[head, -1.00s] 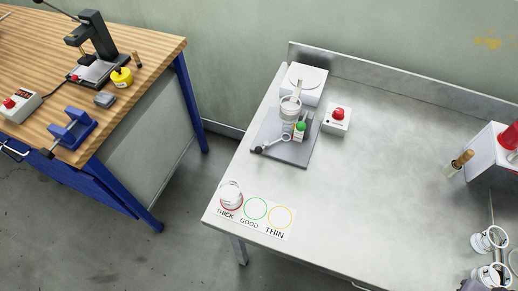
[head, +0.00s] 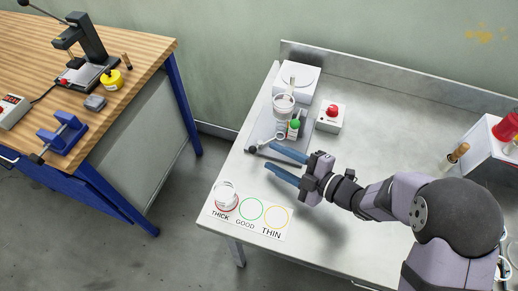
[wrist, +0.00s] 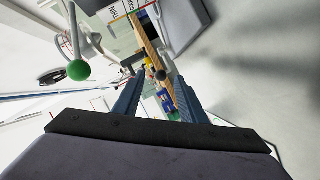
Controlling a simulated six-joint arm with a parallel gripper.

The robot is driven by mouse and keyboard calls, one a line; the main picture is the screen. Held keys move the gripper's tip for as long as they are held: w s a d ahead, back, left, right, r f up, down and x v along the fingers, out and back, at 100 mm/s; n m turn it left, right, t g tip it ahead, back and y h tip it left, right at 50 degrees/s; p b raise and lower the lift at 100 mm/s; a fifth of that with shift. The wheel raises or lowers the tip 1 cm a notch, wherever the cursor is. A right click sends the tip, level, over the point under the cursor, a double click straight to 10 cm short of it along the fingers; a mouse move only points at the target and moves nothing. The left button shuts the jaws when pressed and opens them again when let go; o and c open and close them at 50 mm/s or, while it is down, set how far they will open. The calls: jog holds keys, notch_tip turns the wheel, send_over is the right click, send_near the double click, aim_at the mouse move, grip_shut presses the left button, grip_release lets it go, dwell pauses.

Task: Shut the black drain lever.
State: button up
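The black drain lever (head: 252,149) sticks out from the front of the metering stand, its dark round knob pointing left. A thin arm runs from it to the clear cup's base. My gripper (head: 269,157) is open and empty, its two blue fingers pointing left just above the table. The upper fingertip is close to the lever, right of the knob; I cannot tell whether they touch. In the wrist view a small black ball (wrist: 160,75), probably the lever's knob, shows between the spread fingers (wrist: 160,90).
A green knob (head: 295,124) stands beside the clear cup (head: 284,104). A red-button box (head: 330,117) sits to the right. A white card (head: 249,214) with THICK, GOOD and THIN rings lies in front, a small cup (head: 225,194) on THICK. The middle of the table (head: 400,130) is clear.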

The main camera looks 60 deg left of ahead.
aim_at(253, 148)
jog(key=shift+s+n+g, duration=0.3)
jog(key=shift+s, duration=0.4)
jog(key=shift+p+x, duration=1.1)
jog(key=shift+x, duration=2.5)
jog(key=shift+r, duration=0.1)
jog(key=shift+w+a+r, duration=0.1)
jog(key=c, duration=0.9)
